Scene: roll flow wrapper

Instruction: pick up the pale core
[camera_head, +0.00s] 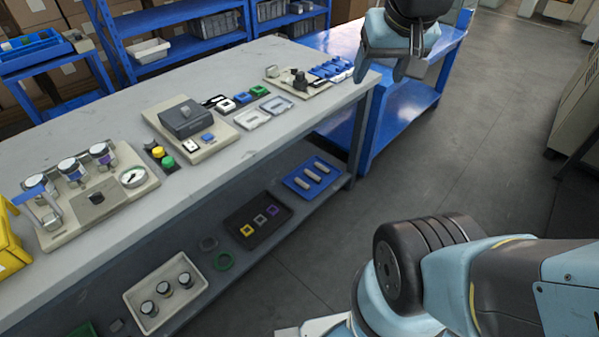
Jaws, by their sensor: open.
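Three small pale cylinders, which look like cores, lie side by side in a blue tray (290,182) on the lower shelf of the workbench: a front one (302,184), a middle one (312,176) and a back one (322,168). I cannot tell which of them the task means. My gripper (381,76) shows at the top, by the right end of the bench top. Its two light-blue fingers point down and stand apart, with nothing seen between them. It is well above the blue tray and apart from the cylinders.
The bench top (255,143) overhangs the shelf and carries several devices, including a gauge unit (132,177) and a grey-lidded box (188,118). On the shelf are a black tray (258,222) and a beige tray (167,291). A blue rack (410,105) stands behind.

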